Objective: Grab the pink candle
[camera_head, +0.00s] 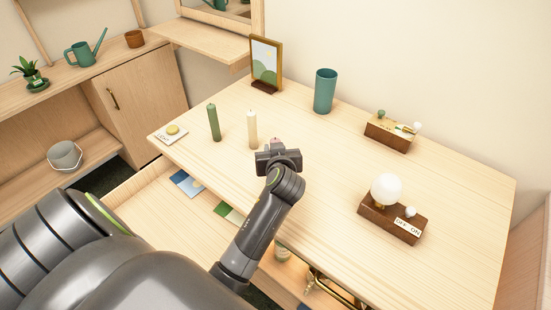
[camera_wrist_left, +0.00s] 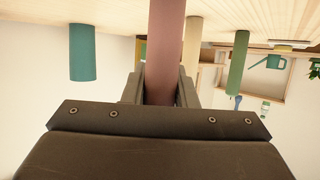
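The pink candle (camera_wrist_left: 164,45) stands between the two fingers of my left gripper (camera_wrist_left: 161,92) in the left wrist view, which shows the room upside down. The fingers lie close against both sides of the candle, with no clear gap. Its base is out of that frame. In the head view my left gripper (camera_head: 278,155) is over the table's near left part, and only a bit of the candle's pink top (camera_head: 275,142) shows behind it. Whether the candle is lifted cannot be told. My right gripper is not in view.
A cream candle (camera_head: 252,130) stands just left of the gripper, and a green candle (camera_head: 214,123) beyond it. A teal cup (camera_head: 325,91), a framed picture (camera_head: 266,65) and a globe lamp (camera_head: 386,190) stand on the table (camera_head: 330,150). A drawer (camera_head: 150,200) is open in front.

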